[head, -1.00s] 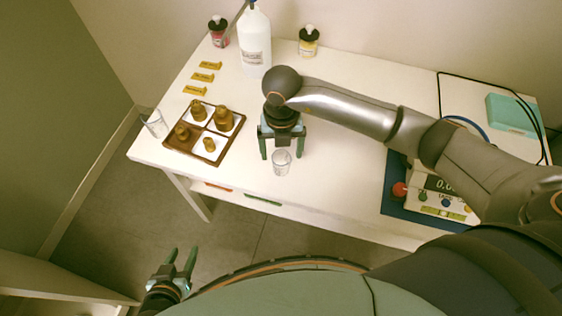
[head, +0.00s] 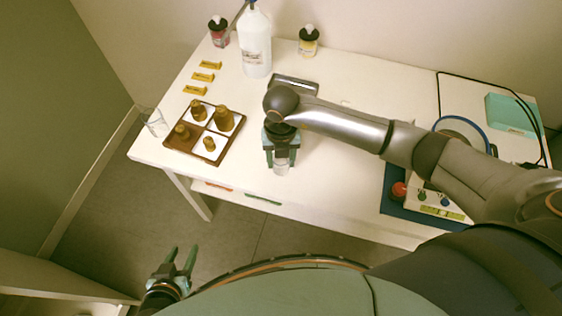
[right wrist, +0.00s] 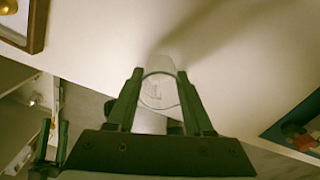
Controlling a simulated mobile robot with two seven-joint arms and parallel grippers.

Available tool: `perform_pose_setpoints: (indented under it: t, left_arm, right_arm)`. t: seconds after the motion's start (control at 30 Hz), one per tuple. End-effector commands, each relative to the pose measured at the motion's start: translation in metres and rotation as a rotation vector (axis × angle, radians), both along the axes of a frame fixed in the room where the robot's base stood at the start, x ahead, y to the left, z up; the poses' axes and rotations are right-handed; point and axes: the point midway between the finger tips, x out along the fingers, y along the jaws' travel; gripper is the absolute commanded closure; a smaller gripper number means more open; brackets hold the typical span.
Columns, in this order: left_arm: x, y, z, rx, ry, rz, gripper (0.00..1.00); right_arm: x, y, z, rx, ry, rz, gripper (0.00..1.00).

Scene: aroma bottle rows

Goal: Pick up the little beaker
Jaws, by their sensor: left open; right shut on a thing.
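The little beaker (head: 281,168) is a small clear glass near the front edge of the white table. My right gripper (head: 282,158) is shut on it from above, and the fingers hide part of the glass in the head view. In the right wrist view the beaker's round rim (right wrist: 160,90) sits between the two green fingers (right wrist: 159,92), one on each side. I cannot tell whether its base touches the table. My left gripper (head: 177,262) is open and empty, low in front of the table at the lower left.
A tray (head: 178,149) with several brown bottles stands left of the beaker. Another clear glass (head: 154,122) stands at the table's left edge. A white bottle (head: 256,45) and two small jars stand at the back. A scale (head: 440,205) lies at the right.

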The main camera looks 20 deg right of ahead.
Motion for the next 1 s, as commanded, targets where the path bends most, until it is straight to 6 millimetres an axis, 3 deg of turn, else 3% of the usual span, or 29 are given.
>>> perform_pose_setpoints:
  t: [0.03, 0.37, 0.77, 0.93, 1.0]
  left_arm:
    - [0.0, 0.0, 0.0, 0.0, 0.0, 0.0, 0.5]
    - [0.0, 0.0, 0.0, 0.0, -0.001, 0.0, 0.5]
    - [0.001, 0.0, -0.001, 0.0, -0.002, 0.0, 0.5]
    - [0.001, 0.0, -0.005, 0.0, -0.002, 0.0, 0.5]
    - [0.001, 0.0, -0.003, 0.0, -0.001, 0.0, 0.5]
  right_arm:
    - [0.0, 0.0, 0.0, 0.0, 0.0, 0.0, 0.64]
    - [0.0, 0.0, 0.0, 0.0, 0.0, 0.0, 1.0]
    - [0.001, 0.0, 0.008, 0.0, -0.002, 0.001, 1.0]
    - [0.002, 0.0, 0.032, 0.001, -0.006, 0.002, 1.0]
    - [-0.008, -0.003, 0.042, 0.0, -0.002, 0.002, 1.0]
